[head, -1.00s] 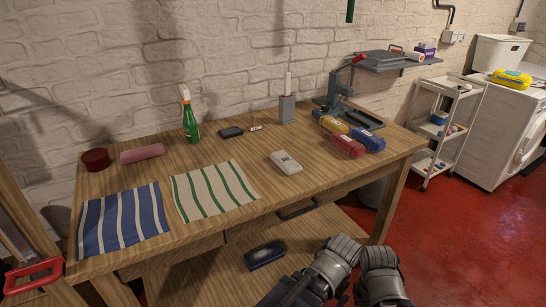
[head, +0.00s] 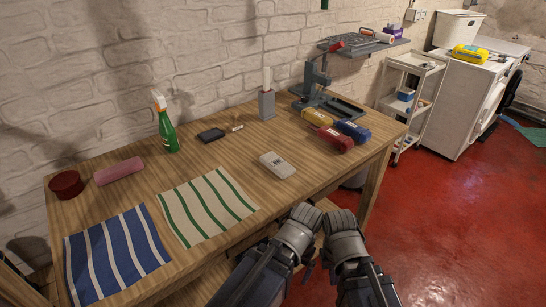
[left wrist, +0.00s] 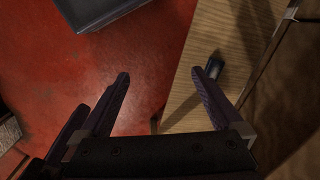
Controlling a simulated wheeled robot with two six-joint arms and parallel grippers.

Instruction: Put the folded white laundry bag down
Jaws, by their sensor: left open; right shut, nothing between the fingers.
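I cannot make out a folded white laundry bag in either view. My left gripper (left wrist: 160,73) is open and empty in the left wrist view, its two dark fingers apart above the red floor and the edge of a wooden surface. In the head view both my arms reach in from the bottom, side by side at the front edge of the workbench (head: 225,146). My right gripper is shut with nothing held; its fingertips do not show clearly.
The bench bears a blue striped cloth (head: 115,255), a green striped cloth (head: 207,207), a pale handheld device (head: 277,164), a green spray bottle (head: 168,132) and coloured packs (head: 335,139). A white trolley (head: 409,98) and white machine (head: 470,105) stand right. Red floor (head: 440,220) is open.

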